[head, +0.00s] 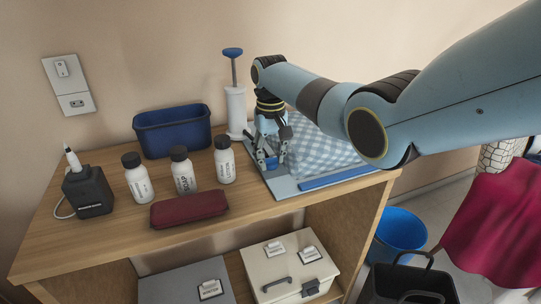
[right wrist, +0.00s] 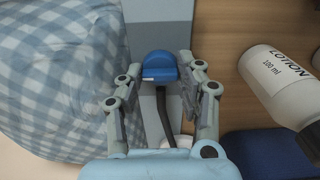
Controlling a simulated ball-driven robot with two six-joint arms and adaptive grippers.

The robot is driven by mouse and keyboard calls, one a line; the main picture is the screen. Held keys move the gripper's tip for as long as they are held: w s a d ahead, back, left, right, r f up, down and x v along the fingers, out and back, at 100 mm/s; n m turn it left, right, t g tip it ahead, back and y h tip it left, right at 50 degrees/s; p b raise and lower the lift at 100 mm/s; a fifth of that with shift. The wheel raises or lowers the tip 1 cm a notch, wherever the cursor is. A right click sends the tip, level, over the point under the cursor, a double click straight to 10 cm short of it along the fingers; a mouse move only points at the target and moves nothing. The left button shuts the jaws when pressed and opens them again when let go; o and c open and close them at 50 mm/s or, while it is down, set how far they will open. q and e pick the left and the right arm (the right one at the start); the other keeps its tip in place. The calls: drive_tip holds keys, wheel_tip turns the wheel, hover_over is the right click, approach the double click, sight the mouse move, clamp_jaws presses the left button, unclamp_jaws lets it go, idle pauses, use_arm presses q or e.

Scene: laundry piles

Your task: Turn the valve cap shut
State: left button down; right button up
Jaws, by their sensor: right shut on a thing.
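The blue valve cap (head: 271,163) is at the left end of the blue-and-white checked bag (head: 318,140) on the table. In the right wrist view the cap (right wrist: 158,64) has a small white mark and lies between my fingertips. My right gripper (head: 268,160) reaches down from above and is shut on the cap; its fingers flank the cap in the right wrist view (right wrist: 164,72). The fingers partly hide the cap in the head view. My left gripper is not in view.
A white pump (head: 236,108) with a blue handle stands behind the gripper. Several white bottles, one a lotion bottle (head: 224,160), a blue bin (head: 172,131), a maroon case (head: 189,209) and a black device (head: 88,190) stand to the left. A blue strip (head: 340,177) lies in front of the bag.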

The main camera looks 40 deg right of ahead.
sight(270, 158)
drive_tip(key=n+p, duration=0.2)
drive_tip(key=n, duration=0.1)
drive_tip(key=shift+r, duration=0.15)
drive_tip(key=shift+n+p, duration=0.6)
drive_tip(key=shift+n, duration=1.5)
drive_tip(key=o, duration=1.2)
drive_tip(key=shift+c, duration=0.2)
wheel_tip(270, 158, up, 12)
